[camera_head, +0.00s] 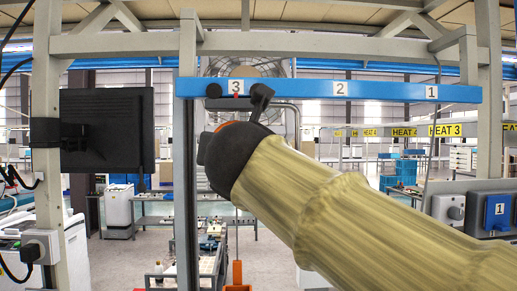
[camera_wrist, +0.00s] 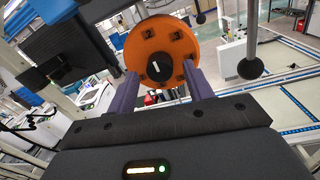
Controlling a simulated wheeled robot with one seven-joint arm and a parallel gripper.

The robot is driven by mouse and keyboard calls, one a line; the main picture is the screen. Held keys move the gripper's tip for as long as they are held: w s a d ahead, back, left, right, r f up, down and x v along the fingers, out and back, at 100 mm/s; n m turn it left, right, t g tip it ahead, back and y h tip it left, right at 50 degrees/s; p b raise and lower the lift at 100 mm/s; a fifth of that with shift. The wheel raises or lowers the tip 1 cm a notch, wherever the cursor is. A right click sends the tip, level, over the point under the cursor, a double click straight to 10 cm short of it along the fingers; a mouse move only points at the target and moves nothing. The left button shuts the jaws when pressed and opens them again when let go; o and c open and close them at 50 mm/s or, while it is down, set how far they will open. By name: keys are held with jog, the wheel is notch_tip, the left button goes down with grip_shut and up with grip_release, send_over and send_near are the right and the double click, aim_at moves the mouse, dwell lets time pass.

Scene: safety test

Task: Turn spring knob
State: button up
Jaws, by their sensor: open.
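An orange round disc (camera_wrist: 145,40) with a black knob (camera_wrist: 160,67) at its centre is in the wrist view; the knob bears a white mark. My gripper (camera_wrist: 161,73) is open, its two purple fingers at the lower left and lower right of the disc, with the black knob between them. I cannot tell whether the fingers touch the disc. In the head view, an orange part (camera_head: 229,125) shows at the end of my arm, just below the blue beam (camera_head: 300,90). My fingers are hidden there by my own wrist.
The beam carries labels 3, 2 and 1. A grey frame post (camera_head: 187,200) and a black monitor (camera_head: 107,130) are on the left. A blue box marked 1 (camera_head: 497,212) is at the right. In the wrist view, a black ball (camera_wrist: 250,68) hangs right of the disc.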

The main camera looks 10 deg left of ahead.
jog(key=shift+w, duration=0.15)
jog(key=shift+r, duration=0.1)
jog(key=c, duration=1)
jog(key=shift+o, duration=0.2)
